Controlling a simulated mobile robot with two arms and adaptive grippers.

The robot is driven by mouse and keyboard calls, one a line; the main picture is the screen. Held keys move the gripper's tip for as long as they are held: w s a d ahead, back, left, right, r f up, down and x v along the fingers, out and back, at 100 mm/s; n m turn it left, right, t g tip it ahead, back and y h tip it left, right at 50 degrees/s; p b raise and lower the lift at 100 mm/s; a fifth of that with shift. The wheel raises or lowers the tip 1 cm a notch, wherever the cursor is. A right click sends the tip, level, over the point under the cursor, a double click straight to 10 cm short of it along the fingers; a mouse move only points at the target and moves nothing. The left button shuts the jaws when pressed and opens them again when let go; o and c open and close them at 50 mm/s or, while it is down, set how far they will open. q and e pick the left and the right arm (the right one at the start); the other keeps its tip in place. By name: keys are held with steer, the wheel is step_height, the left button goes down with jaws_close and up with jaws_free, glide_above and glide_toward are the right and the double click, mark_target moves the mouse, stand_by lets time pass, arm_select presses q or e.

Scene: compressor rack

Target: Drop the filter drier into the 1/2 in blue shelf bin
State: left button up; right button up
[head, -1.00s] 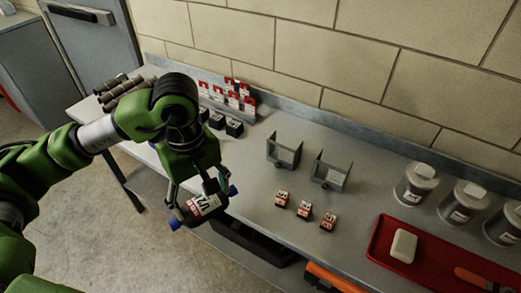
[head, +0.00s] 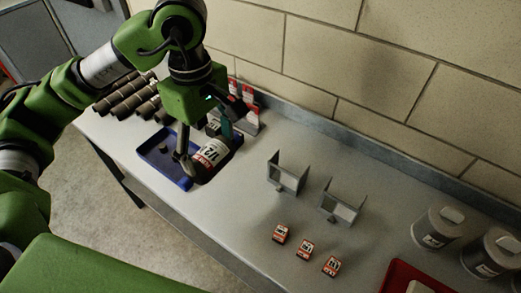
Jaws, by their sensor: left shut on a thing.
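The filter drier (head: 213,153) is a dark cylinder with a white and red label that reads 1/2. My left gripper (head: 207,158) is shut on it and holds it tilted. A blue bin (head: 157,168) with low walls lies on the bench below and to the left of the drier. The drier overlaps the right part of the bin; I cannot tell how far above its floor it is. A small object sits in the bin. No size marking on the bin is readable. My right gripper is not in view.
Two grey open holders (head: 287,172) and several small orange-labelled blocks (head: 305,249) stand right of the bin. Dark pipe pieces (head: 128,98) lie at the left, and red and white boxes (head: 246,108) stand behind. Grey canisters (head: 437,229) and a red tray (head: 405,275) are at the right.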

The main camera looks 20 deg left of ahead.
mark_target(219, 142)
arm_select(q)
steer(key=w, duration=0.2)
steer(key=w+d+f+p, duration=0.2)
steer(key=w+f, duration=0.2)
steer(key=w+d+f+p, duration=0.1)
steer(key=w+f+p, duration=0.1)
steer(key=w+f, duration=0.1)
steer(key=w+d+f+p, duration=0.1)
steer(key=w+f, duration=0.2)
steer(key=f, duration=0.2)
steer(key=shift+w+f, duration=0.2)
steer(key=shift+w, duration=0.15)
steer(key=shift+a+f, duration=0.1)
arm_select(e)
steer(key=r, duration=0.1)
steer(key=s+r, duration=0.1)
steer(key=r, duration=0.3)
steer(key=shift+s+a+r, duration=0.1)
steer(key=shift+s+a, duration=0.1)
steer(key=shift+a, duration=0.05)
arm_select(q)
steer(key=shift+f, duration=0.2)
steer(key=o, duration=1.4)
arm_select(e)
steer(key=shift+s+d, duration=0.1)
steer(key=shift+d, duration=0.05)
arm_select(q)
steer(key=shift+o, duration=0.2)
